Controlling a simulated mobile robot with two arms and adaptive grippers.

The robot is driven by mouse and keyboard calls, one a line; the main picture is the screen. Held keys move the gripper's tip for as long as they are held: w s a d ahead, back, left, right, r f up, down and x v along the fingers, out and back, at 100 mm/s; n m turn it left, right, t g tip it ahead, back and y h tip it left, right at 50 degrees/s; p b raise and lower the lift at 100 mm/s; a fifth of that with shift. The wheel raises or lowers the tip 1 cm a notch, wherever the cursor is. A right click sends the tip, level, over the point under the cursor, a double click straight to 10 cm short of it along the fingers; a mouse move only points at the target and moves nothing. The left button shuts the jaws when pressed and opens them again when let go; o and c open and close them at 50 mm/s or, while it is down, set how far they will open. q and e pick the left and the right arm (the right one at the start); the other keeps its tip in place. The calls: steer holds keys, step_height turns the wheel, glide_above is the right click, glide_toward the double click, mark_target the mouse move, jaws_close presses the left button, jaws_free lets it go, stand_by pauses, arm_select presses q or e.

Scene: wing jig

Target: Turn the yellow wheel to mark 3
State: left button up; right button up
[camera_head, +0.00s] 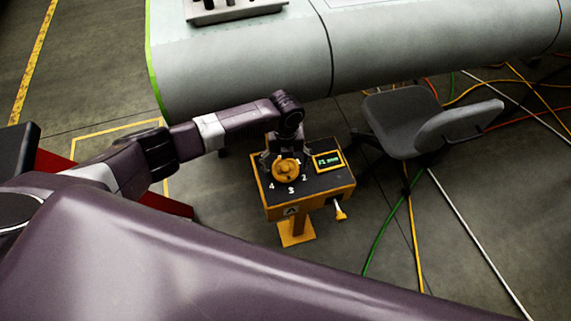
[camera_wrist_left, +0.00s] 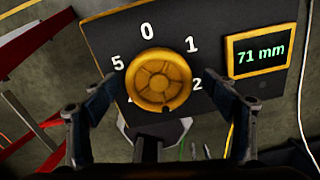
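The yellow wheel (camera_head: 286,170) sits on the dark top panel of an orange-edged box (camera_head: 328,183). In the head view the marks 1, 2, 3 and 4 show around it. In the left wrist view the wheel (camera_wrist_left: 158,80) has a small dark notch low on its rim; marks 0, 1, 2 and 5 show, and mark 3 cannot be seen. My left gripper (camera_head: 286,158) is above the wheel. In the left wrist view its open fingers (camera_wrist_left: 160,92) stand on either side of the wheel, apparently with gaps. My right gripper is not in view.
A yellow-handled lever (camera_head: 341,212) sticks out of the box's front. A grey chair (camera_head: 402,115) stands to the right, with cables on the floor. A large grey wing section (camera_head: 400,45) lies behind.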

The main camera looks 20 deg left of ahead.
mark_target(286, 166)
arm_select(q)
steer(key=shift+r, duration=0.2)
step_height(286, 166, up, 12)
steer(key=shift+f, duration=0.2)
stand_by(0.6)
